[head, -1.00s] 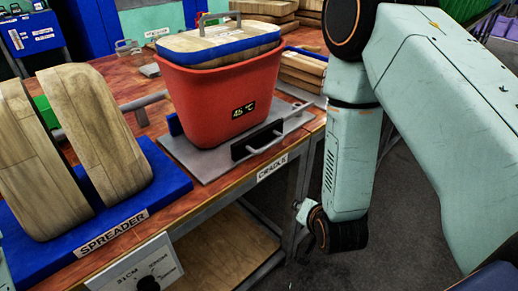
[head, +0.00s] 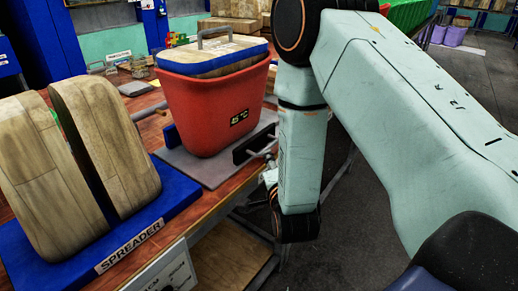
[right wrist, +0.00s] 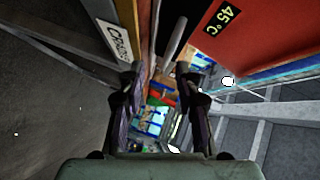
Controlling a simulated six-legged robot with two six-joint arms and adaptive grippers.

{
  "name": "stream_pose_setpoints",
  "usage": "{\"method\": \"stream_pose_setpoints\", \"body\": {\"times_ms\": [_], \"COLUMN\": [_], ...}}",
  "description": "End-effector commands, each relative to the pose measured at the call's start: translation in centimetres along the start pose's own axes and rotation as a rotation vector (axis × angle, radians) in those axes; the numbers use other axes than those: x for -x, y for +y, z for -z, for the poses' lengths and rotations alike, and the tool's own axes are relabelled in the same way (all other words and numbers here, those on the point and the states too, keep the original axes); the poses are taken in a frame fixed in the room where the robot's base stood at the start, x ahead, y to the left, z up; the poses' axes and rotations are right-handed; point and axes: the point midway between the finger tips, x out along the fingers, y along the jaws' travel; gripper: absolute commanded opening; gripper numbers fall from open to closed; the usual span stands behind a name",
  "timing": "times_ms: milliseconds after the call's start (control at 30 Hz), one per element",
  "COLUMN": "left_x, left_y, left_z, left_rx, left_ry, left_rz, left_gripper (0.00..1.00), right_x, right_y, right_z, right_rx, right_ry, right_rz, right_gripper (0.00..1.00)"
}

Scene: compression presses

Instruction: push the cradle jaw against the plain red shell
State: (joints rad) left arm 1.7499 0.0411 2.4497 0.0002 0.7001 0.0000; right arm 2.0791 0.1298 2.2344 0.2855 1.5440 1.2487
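The plain red shell (head: 205,112), a tapered tub with a 45 °C label, stands on the grey cradle plate (head: 205,172). A wooden block with a blue rim (head: 215,58) and a metal handle sits in its top. The dark cradle jaw (head: 243,149) is on the shell's right side; I cannot tell if it touches. My right gripper (head: 267,180), partly hidden by my arm, is close to the jaw's handle. In the right wrist view the right gripper (right wrist: 160,77) is open, and a grey bar (right wrist: 178,28) shows just beyond the fingertips. The left gripper is not in view.
The spreader (head: 150,225), a blue base with two wooden halves, stands at the left on the wooden bench. The bench's front edge and the CRADLE sign (right wrist: 113,42) lie close to the right gripper. Open floor (head: 365,215) is at the right.

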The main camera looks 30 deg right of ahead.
Motion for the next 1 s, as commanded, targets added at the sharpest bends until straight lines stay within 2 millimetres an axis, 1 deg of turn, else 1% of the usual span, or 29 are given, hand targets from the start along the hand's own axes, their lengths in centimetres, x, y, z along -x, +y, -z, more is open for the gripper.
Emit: {"method": "stream_pose_setpoints", "body": {"times_ms": [100,200,367,467,700,800,900,1000], "left_x": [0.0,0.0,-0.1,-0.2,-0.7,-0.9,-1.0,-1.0], "left_y": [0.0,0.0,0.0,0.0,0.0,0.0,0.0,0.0], "left_z": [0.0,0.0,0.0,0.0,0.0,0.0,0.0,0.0], "left_rx": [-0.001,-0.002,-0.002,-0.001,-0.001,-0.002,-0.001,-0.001], "left_ry": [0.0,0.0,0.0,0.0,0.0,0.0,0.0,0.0], "left_rz": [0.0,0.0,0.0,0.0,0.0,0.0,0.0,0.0], "left_gripper": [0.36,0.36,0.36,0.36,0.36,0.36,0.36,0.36], "right_x": [-0.1,-0.2,-0.7,-1.8,-5.6,-6.8,-7.5,-7.9], "right_y": [-0.7,-1.0,-1.1,-1.1,-1.3,-1.4,-1.4,-1.5], "right_z": [0.7,1.0,1.1,1.2,1.1,1.0,0.9,0.9], "right_rx": [-0.085,-0.136,-0.173,-0.174,-0.172,-0.17,-0.168,-0.168], "right_ry": [0.021,0.026,0.026,0.027,0.026,0.024,0.023,0.023], "right_rz": [0.036,0.051,0.056,0.058,0.058,0.057,0.056,0.055], "right_gripper": [0.34,0.34,0.34,0.34,0.34,0.34,0.34,0.34]}}
